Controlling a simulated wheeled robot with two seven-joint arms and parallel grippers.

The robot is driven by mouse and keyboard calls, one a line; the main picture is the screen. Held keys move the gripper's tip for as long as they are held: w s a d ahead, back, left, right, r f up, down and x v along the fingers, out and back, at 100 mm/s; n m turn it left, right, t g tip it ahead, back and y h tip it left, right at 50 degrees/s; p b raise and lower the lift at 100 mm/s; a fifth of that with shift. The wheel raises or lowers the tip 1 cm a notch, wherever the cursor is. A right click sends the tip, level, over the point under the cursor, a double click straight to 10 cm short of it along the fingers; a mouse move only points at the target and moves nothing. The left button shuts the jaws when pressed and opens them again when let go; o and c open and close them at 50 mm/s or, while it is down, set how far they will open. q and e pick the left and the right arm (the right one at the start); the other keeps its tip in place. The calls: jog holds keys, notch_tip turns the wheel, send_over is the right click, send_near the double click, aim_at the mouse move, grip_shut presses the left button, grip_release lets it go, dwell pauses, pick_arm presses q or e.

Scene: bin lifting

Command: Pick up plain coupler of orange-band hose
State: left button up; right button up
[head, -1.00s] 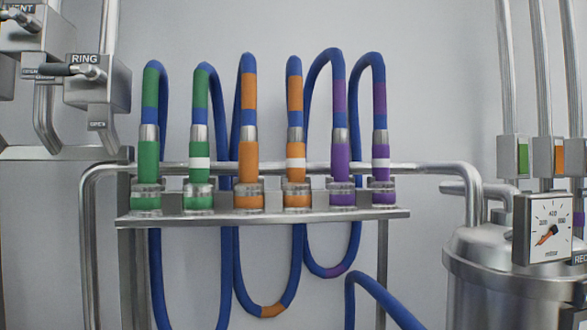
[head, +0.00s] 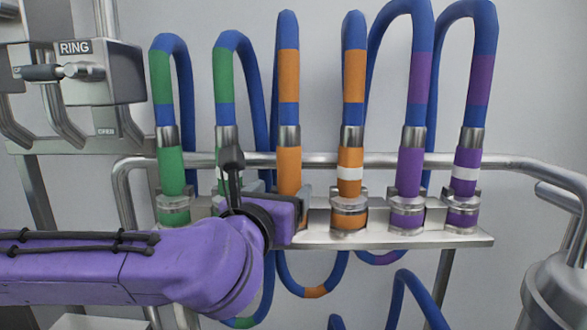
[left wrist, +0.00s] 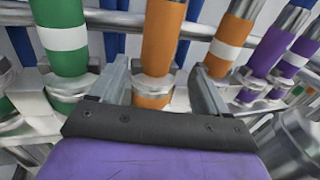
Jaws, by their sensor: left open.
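The plain orange coupler (head: 289,168) of the orange-band hose (head: 288,75) stands upright in the rack, its base hidden by my left gripper in the head view. In the left wrist view the plain coupler (left wrist: 160,50) rises between my two fingers. My left gripper (left wrist: 163,88) is open, with one finger on each side of the coupler; contact cannot be told. My left gripper (head: 285,205) also shows in the head view at the coupler's base. The hose's other orange coupler (head: 350,185), with a white ring, stands to the right. My right gripper is not in view.
Green couplers (head: 170,170) stand to the left and purple couplers (head: 409,170) to the right, in the same metal rack (head: 450,241). A horizontal pipe (head: 325,160) runs behind them. A steel vessel (head: 560,285) stands at the lower right.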

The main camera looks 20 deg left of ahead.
aim_at(286, 182)
pick_arm(q)
jog(key=shift+w+d+r+p, duration=0.1)
jog(key=shift+w+r+p, duration=0.2)
jog(key=shift+w, duration=0.35)
jog(key=p, duration=0.1)
jog(key=w+p, duration=0.1)
jog(key=w+r+p, duration=0.1)
jog(key=shift+w+a, duration=0.15)
jog(key=shift+a, duration=0.1)
jog(key=w, duration=0.1)
jog(key=w+f+p, duration=0.1)
jog(key=w, duration=0.1)
jog(key=shift+w+a, duration=0.1)
jog(key=shift+a, duration=0.05)
jog(key=shift+w+f, duration=0.15)
jog(key=shift+w, duration=0.1)
jog(key=shift+s, duration=0.2)
jog(key=shift+c, duration=0.2)
jog(key=shift+s, duration=0.1)
jog(key=c, duration=1)
jog(key=shift+c, duration=1.1)
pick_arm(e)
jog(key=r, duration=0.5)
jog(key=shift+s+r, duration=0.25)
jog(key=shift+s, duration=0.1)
